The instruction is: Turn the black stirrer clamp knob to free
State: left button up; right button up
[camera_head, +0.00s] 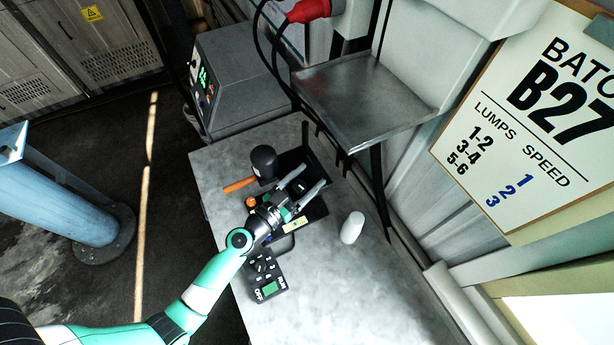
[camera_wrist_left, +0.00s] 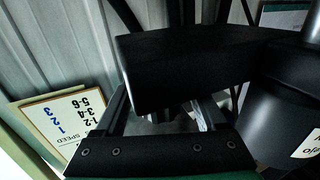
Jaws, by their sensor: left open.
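My left gripper (camera_head: 304,184) is open over the black stirrer stand (camera_head: 316,211) on the grey bench. A small black part (camera_head: 298,187), which looks like the clamp knob, shows between its fingers; I cannot tell whether they touch it. In the left wrist view a large black block (camera_wrist_left: 190,65) crosses in front of the fingers and hides their tips. I cannot tell whether this block is the knob. The knob's turn position cannot be read. My right gripper is not in view.
A black cylinder (camera_head: 264,161) and an orange handle (camera_head: 240,185) are left of the gripper. A white cylinder (camera_head: 352,228) stands to the right. A black control box (camera_head: 265,278) with a green display lies nearer. The bench (camera_head: 345,300) is clear at the front right.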

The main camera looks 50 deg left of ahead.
pick_arm(q)
grip_shut()
dwell(0.3)
